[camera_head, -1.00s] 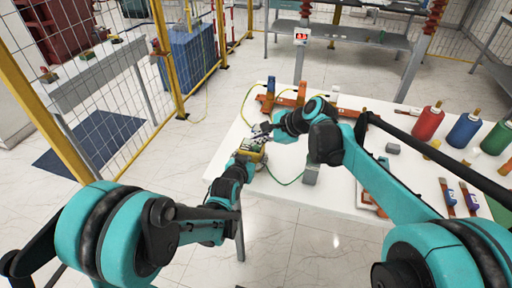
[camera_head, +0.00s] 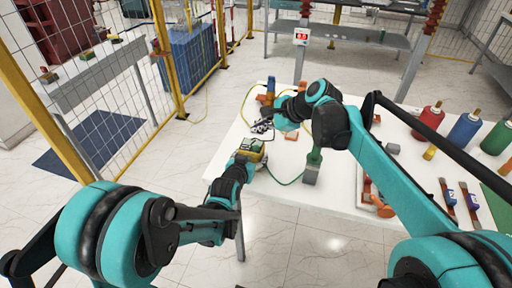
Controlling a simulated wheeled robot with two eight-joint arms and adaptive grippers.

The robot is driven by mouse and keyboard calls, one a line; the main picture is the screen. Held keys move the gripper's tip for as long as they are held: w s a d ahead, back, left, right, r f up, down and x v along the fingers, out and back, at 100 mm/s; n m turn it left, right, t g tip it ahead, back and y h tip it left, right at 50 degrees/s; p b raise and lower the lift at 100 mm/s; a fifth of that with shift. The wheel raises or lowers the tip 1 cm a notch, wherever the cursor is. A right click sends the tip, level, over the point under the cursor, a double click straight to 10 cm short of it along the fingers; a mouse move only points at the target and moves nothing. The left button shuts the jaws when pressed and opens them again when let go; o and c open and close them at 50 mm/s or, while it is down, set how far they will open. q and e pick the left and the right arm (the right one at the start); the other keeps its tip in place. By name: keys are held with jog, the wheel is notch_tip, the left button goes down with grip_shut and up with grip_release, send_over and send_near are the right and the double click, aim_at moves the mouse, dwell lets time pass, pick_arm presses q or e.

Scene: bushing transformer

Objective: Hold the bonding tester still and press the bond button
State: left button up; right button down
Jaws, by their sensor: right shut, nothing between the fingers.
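The bonding tester (camera_head: 252,147) is a small yellow and dark green box at the left front edge of the white table. My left gripper (camera_head: 242,160) is at the tester's near side and appears to touch it. Its fingers are too small and hidden to tell how they sit. My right gripper (camera_head: 263,126) is shut and empty, above and just beyond the tester, with a small gap between them. The bond button cannot be made out at this size.
A green lead runs from the tester to a grey block (camera_head: 312,170); a yellow lead runs towards a blue post (camera_head: 269,92). Red (camera_head: 428,122), blue (camera_head: 465,130) and green bottles stand at the right. A paintbrush-like orange piece (camera_head: 446,190) lies nearby.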

pick_arm(q)
jog(key=o, duration=1.7)
